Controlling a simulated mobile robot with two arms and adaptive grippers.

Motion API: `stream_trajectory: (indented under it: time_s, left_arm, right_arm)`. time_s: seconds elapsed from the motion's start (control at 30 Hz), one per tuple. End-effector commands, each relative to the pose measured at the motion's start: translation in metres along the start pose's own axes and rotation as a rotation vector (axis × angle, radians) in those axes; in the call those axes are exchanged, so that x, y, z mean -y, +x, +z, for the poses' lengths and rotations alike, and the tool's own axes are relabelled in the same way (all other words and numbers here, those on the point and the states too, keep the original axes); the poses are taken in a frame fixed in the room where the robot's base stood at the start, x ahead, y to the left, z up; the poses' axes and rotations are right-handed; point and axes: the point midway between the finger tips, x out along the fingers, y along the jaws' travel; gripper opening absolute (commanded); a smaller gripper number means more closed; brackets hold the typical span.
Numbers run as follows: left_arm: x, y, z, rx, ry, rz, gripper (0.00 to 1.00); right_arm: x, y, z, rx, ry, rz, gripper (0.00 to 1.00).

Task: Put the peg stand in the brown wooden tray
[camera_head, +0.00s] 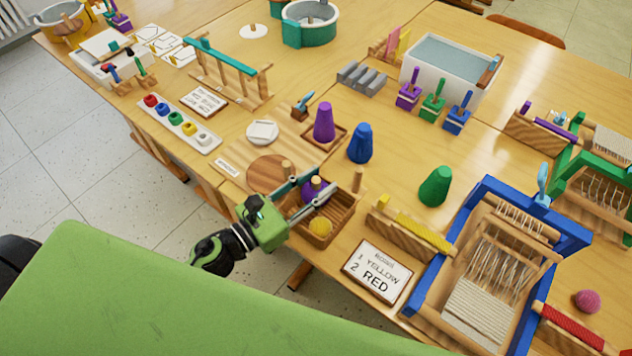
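The brown wooden tray (343,222) stands near the table's front edge. A yellow ball (320,227) lies in its near part. A purple round thing (312,194) shows at its far left part. My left gripper (326,181) reaches over the tray's left side, its fingers spread with the purple thing between them; contact is unclear. I cannot single out the peg stand for sure: upright wooden pegs show just behind the gripper (287,168) and at the tray's far right corner (358,180), with their bases partly hidden. My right gripper is not in view.
A round wooden board (266,174) lies left of the gripper. Purple, blue (360,143) and green (435,187) cones stand behind the tray. A sign reading yellow, red (377,271) and a blue loom (425,275) are to the right. Bare tabletop lies between the blue and green cones.

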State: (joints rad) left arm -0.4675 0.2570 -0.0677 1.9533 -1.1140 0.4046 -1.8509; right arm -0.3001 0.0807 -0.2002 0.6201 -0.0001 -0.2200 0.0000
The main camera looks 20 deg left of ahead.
Motion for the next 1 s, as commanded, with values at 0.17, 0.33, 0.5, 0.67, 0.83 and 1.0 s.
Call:
stream_trajectory:
  time_s: [0.17,0.33,0.5,0.67,0.83,1.0]
  left_arm:
    - [0.0,-0.003,-0.001,-0.001,-0.001,0.001,0.32]
    - [0.0,-0.023,-0.001,-0.003,-0.003,0.001,0.32]
    - [0.0,-0.058,-0.002,-0.004,-0.003,0.003,0.32]
    - [0.0,-0.091,-0.001,-0.003,-0.004,0.002,0.32]
    - [0.0,-0.113,-0.001,-0.002,-0.002,0.001,0.32]
    - [0.0,-0.12,0.0,0.0,0.001,0.0,0.32]
  right_arm:
    - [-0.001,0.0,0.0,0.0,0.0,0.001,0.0]
    - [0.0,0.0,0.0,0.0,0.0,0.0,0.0]
    - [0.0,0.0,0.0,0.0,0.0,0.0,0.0]
    - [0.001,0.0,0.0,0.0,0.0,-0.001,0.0]
    - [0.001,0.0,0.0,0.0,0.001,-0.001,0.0]
    - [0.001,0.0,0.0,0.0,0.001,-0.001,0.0]
